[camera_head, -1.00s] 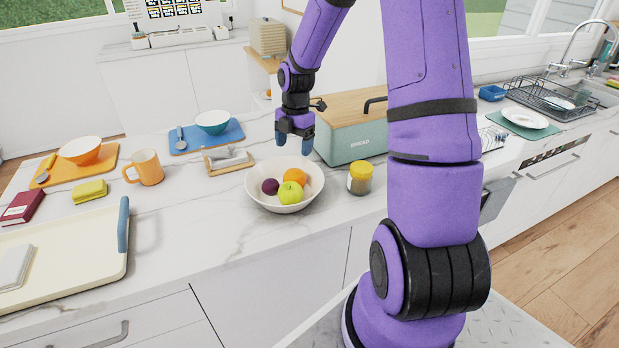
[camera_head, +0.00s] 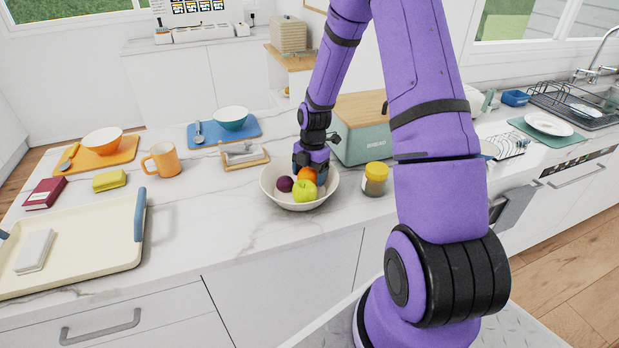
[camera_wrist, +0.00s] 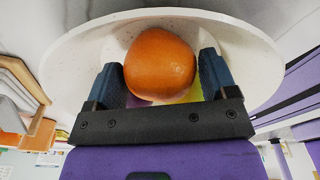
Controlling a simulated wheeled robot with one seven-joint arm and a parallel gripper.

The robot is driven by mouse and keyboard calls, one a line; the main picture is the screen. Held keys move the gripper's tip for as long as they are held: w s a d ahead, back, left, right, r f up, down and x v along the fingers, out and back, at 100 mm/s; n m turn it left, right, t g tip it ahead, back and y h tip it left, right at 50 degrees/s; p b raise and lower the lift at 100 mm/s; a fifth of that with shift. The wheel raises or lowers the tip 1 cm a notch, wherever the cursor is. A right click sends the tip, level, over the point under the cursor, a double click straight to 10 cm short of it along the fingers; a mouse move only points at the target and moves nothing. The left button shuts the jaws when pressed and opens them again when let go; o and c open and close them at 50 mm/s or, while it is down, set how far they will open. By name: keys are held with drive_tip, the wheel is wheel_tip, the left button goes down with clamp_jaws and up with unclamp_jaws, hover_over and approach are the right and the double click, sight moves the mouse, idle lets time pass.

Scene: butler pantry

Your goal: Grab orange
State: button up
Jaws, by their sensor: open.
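The orange (camera_head: 308,174) lies in a white bowl (camera_head: 272,196) on the marble counter, with a green apple (camera_head: 304,191) and a dark purple fruit (camera_head: 285,184) beside it. My gripper (camera_head: 311,170) is down at the bowl, at the orange. In the wrist view the orange (camera_wrist: 160,62) sits between the two blue fingers of my open gripper (camera_wrist: 162,80), with a small gap visible at its right side. The lower part of the orange and the other fruits are mostly hidden there.
A jar with a yellow lid (camera_head: 376,179) stands just right of the bowl. A green bread box (camera_head: 362,143) is behind it. A wooden holder (camera_head: 244,157) and an orange mug (camera_head: 163,159) are to the left. A cream tray (camera_head: 90,262) lies front left.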

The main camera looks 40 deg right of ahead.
drive_tip(key=shift+f, duration=0.35)
drive_tip(key=shift+c, duration=0.4)
drive_tip(key=c, duration=0.6)
